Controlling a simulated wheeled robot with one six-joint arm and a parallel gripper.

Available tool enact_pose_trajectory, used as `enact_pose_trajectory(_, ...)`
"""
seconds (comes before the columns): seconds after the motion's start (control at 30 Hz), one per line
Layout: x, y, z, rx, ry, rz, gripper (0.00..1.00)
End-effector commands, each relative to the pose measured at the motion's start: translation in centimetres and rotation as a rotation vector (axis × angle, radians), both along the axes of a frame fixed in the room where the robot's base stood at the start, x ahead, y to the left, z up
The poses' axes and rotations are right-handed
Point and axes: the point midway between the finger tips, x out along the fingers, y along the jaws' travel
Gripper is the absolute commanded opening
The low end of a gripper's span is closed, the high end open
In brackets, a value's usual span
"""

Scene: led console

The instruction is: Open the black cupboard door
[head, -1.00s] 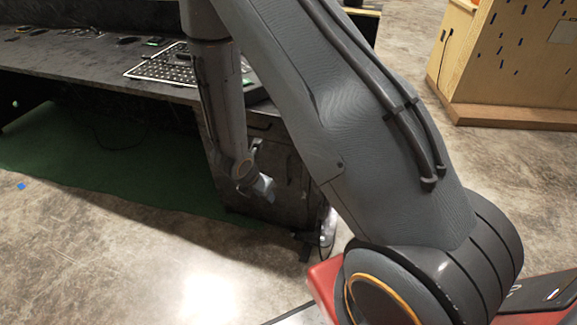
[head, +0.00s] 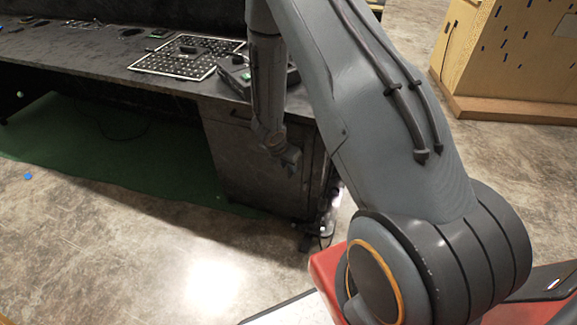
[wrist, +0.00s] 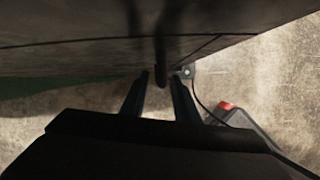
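The black cupboard (head: 240,165) stands under the right end of the dark desk, and its door looks shut in the head view. My gripper (head: 291,158) is in front of the door's upper right part, partly overlapped by my arm. In the wrist view, my gripper (wrist: 160,77) has its two dark fingers apart. A dark handle bar (wrist: 160,50) comes down from the door face, and its end lies between the fingertips, with small gaps beside it. I cannot tell whether either finger touches it.
The desk top (head: 110,65) carries a perforated tray (head: 185,62) and a small black device. A green mat (head: 100,155) lies beneath the desk. A wooden cabinet (head: 510,60) stands at the back right.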

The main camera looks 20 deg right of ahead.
Motion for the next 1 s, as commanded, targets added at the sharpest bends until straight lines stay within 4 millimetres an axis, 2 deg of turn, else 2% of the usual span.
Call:
enact_pose_trajectory(0.2, 0.33, -0.46, -1.28, 0.000, 0.000, -0.001, 0.28)
enact_pose_trajectory(0.47, 0.36, -0.46, -1.36, 0.000, -0.002, -0.001, 0.28)
enact_pose_trajectory(0.63, 0.36, -0.43, -1.35, 0.000, -0.002, -0.001, 0.03)
enact_pose_trajectory(0.67, 0.36, -0.43, -1.35, 0.000, -0.002, -0.001, 0.00)
enact_pose_trajectory(1.0, 0.16, -0.10, -1.32, 0.000, -0.001, -0.007, 0.00)
